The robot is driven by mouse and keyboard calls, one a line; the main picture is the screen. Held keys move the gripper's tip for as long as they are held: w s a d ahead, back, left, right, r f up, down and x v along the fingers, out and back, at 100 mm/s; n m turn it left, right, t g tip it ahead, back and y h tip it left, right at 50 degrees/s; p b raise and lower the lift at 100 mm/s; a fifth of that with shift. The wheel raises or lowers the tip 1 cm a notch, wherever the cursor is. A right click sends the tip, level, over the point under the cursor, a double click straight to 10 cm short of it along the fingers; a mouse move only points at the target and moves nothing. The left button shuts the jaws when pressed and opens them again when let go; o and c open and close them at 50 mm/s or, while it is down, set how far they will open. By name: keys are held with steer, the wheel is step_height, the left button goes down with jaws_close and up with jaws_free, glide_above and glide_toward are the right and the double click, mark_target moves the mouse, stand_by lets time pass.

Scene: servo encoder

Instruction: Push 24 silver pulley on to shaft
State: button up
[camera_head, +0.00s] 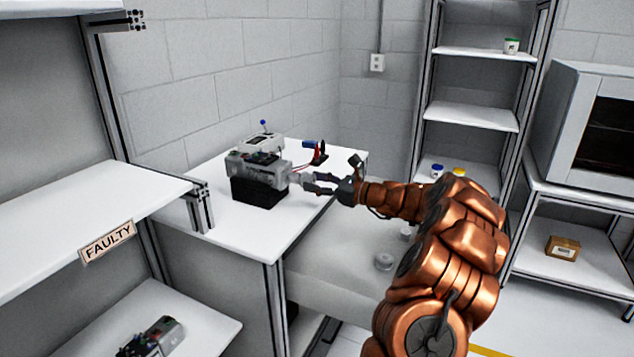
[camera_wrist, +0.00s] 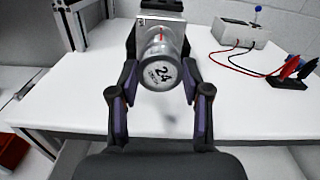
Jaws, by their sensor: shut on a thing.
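The silver pulley (camera_wrist: 161,74), a round cap marked 24, faces the camera in the wrist view at the front of the grey servo unit (camera_wrist: 150,20). The shaft is hidden behind it. In the head view the servo unit (camera_head: 262,172) sits on a black base (camera_head: 256,193) on the white table. My gripper (camera_wrist: 160,98) has one finger on each side of the pulley, shut on it. In the head view my gripper (camera_head: 305,182) reaches in from the right to the unit's right end. I cannot tell how far the pulley sits on the shaft.
A grey box with a blue-tipped lever (camera_wrist: 240,30) stands behind, with red and black leads running to a red and black clip stand (camera_wrist: 290,73). The white table (camera_head: 225,222) is clear in front. A shelf labelled FAULTY (camera_head: 108,242) stands at left.

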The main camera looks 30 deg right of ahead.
steer(key=shift+w+a+p, duration=0.3)
steer(key=shift+w, duration=0.15)
stand_by(0.4)
steer(key=o, duration=1.4)
steer(key=shift+o, duration=0.3)
steer(key=shift+p+v, duration=0.3)
steer(key=shift+v, duration=1.25)
steer(key=p+v, duration=0.1)
steer(key=v, duration=0.5)
steer(key=shift+p, duration=0.3)
steer(key=shift+a, duration=0.1)
